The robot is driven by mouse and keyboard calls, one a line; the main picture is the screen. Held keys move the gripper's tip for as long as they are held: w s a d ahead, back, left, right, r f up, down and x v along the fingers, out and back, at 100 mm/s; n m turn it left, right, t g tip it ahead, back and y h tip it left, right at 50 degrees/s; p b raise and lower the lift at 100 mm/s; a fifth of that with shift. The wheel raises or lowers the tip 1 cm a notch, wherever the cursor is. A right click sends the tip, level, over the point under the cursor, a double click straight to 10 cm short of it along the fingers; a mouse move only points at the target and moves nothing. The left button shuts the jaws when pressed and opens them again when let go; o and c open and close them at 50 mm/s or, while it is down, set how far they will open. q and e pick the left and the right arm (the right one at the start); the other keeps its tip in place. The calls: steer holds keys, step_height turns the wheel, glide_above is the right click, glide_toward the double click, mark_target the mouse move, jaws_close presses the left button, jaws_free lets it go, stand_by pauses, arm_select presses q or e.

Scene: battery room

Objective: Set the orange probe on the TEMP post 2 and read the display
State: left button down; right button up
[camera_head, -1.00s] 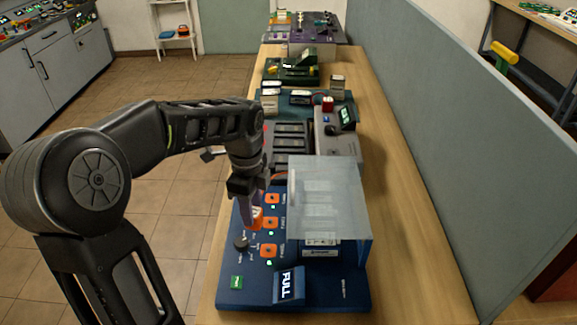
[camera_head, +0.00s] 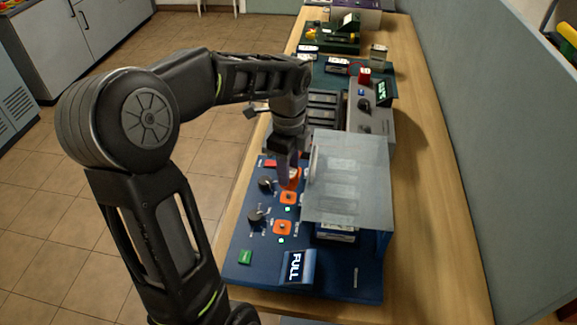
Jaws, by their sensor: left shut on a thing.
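My left gripper (camera_head: 286,178) points down over the left part of the blue tester panel (camera_head: 335,285). It is shut on the orange probe (camera_head: 294,179), of which only a little shows at the fingertips; whether it touches a post cannot be told. The post labels are too small to read. The tilted display (camera_head: 296,267) at the panel's front reads "FULL". My right gripper is not in view.
Two black knobs (camera_head: 266,184) and (camera_head: 256,216) stand left of the posts, with a green button (camera_head: 245,257) at the front corner. A translucent cover (camera_head: 346,180) stands close right of the gripper. Behind are a grey meter (camera_head: 372,122) and other devices. The bench's right side is clear.

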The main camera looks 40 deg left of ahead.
arm_select(q)
steer(key=shift+f+b, duration=1.45)
steer(key=shift+f, duration=0.65)
steer(key=shift+a+p, duration=0.1)
steer(key=shift+p, duration=0.2)
steer(key=shift+f+b, duration=0.5)
steer(key=shift+f, duration=0.15)
steer(key=c, duration=1.2)
jaws_free()
